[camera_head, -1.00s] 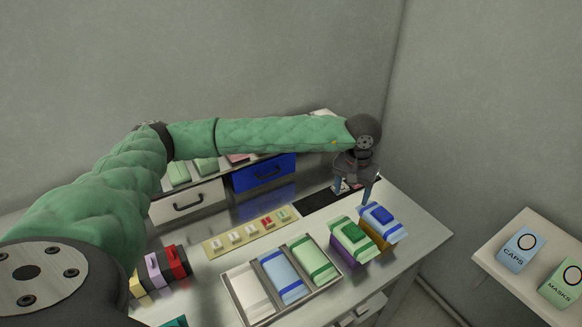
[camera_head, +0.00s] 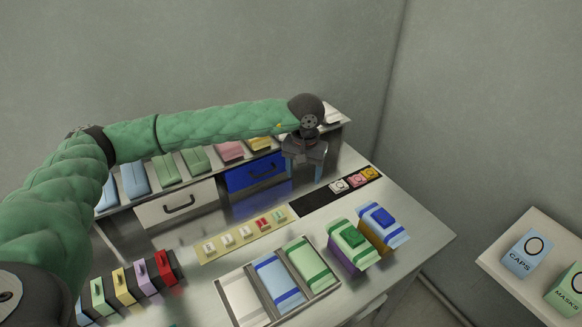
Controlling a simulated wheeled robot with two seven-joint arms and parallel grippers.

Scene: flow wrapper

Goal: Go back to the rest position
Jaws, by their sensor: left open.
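My left gripper (camera_head: 304,174) is open and empty, pointing down above the table near the left end of a black strip (camera_head: 312,204). Its green arm reaches in from the left, above the back shelf. My right gripper is not in view. The tabletop (camera_head: 400,262) lies below the gripper. The blue drawer (camera_head: 250,173) is just left of the gripper.
A tray (camera_head: 337,291) with white, blue and green packs stands at the front. Two topped boxes, green (camera_head: 350,238) and blue (camera_head: 382,217), stand at right. A beige strip (camera_head: 205,255) holds small pieces. Coloured blocks (camera_head: 124,287) stand front left. A side table holds CAPS (camera_head: 519,262) and MASKS boxes.

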